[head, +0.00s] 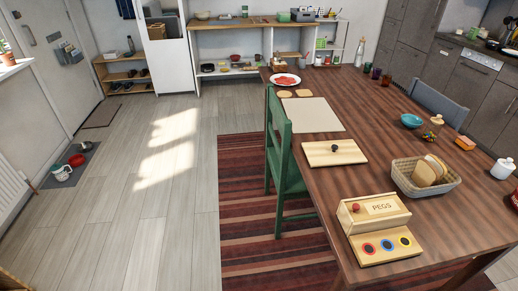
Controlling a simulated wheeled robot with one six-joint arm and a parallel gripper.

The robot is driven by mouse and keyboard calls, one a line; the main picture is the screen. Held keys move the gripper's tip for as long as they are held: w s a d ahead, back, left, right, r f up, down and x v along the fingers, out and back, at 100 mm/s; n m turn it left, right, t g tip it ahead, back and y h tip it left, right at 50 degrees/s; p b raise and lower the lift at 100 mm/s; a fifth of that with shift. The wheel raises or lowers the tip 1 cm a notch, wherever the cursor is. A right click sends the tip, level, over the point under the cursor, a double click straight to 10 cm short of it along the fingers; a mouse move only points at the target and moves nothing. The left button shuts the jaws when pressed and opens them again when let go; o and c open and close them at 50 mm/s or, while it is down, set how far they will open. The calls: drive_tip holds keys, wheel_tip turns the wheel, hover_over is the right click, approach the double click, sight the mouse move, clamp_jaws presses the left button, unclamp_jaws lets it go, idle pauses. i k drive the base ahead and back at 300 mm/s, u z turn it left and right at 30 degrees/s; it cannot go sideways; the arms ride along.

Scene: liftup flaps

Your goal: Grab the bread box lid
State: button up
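My gripper is not in view.
A wooden pegs box (374,215) with a red knob and coloured rings stands near the table's front corner. A pale mat (311,115) lies behind the lid. A green chair (283,160) stands against the table's left side. Open floor (130,190) lies at left.

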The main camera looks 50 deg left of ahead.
sight(339, 152)
drive_tip(key=u, duration=1.3)
drive_tip(key=i, duration=1)
